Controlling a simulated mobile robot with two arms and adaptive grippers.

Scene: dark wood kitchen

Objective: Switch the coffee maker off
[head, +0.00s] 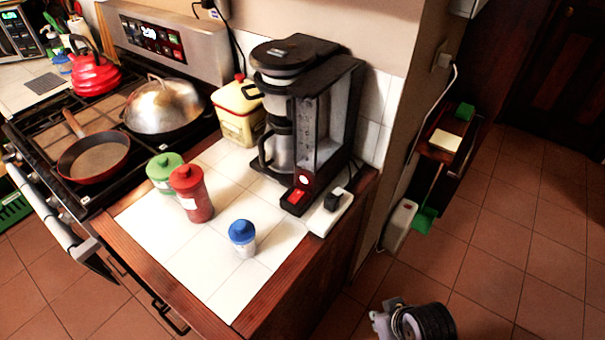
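The coffee maker (346,110) is black and grey and stands upright at the back right of the white tiled counter. A metal jug (279,150) sits in it. At its front foot is a red switch (297,195), with a small pale round spot (304,180) just above it. I cannot tell the switch's position. Part of my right arm with its gripper (385,318) shows at the bottom edge, over the floor, low and right of the counter and well apart from the coffee maker. Its fingers cannot be made out. My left gripper is out of view.
A blue-lidded jar (242,238), a red jar (191,195) and a green-lidded jar (164,172) stand on the counter left of the coffee maker. A yellow container (239,112) stands behind them. A white power strip (333,213) with a black plug lies beside the switch.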

